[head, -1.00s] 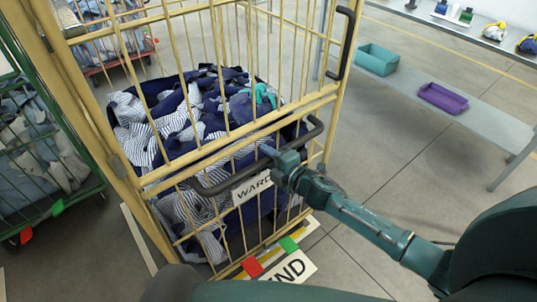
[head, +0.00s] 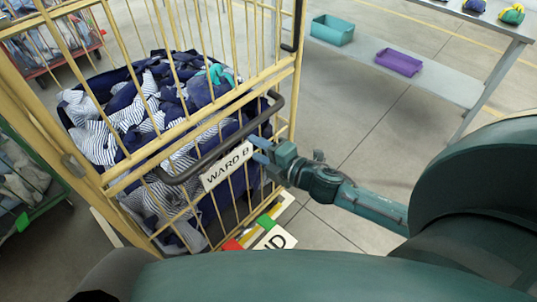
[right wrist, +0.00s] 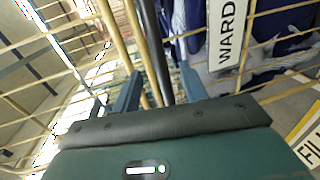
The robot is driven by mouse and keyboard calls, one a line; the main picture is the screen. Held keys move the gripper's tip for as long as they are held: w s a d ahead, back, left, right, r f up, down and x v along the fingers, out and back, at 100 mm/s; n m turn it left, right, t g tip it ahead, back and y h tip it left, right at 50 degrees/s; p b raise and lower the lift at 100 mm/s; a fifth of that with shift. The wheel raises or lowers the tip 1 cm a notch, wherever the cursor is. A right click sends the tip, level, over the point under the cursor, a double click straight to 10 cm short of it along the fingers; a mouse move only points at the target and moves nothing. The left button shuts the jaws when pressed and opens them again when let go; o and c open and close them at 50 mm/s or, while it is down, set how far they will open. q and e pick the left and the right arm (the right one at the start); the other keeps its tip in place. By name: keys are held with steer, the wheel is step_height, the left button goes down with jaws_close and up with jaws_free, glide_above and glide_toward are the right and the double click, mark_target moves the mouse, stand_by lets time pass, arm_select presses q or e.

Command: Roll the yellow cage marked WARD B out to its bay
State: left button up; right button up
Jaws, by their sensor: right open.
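The yellow cage (head: 296,80) fills the left and middle of the head view, holding navy and striped laundry. A dark handle bar (head: 210,158) crosses the cage front just above the label. My right gripper (head: 256,148) is open at the bar, just right of the label. In the wrist view the bar (right wrist: 154,50) lines up between the open fingers (right wrist: 158,95); I cannot tell whether they touch it. My left gripper is out of view.
Red (head: 232,244) and green (head: 265,221) tabs sit at the cage's foot, near a floor sign (head: 275,240). A green cage (head: 45,200) stands close on the left. A bench with a teal bin (head: 332,30) and purple tray (head: 398,62) is at right. Floor between is clear.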

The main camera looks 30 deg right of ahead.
steer(key=v, duration=0.3)
steer(key=shift+s, duration=0.1)
stand_by(0.4)
steer(key=s+a+f+m+g+h, duration=0.1)
steer(key=s+a+f+m+g, duration=0.1)
steer(key=s+a+f+m, duration=0.2)
steer(key=s+a+f+m+g+h, duration=0.1)
steer(key=s+f+m, duration=0.4)
steer(key=s+m, duration=0.5)
steer(key=a+m+g, duration=0.1)
steer(key=a+m, duration=0.1)
steer(key=m, duration=0.3)
steer(key=shift+a+p, duration=0.35)
steer(key=shift+a, duration=0.05)
steer(key=shift+s+f, duration=0.1)
steer(key=shift+f, duration=0.1)
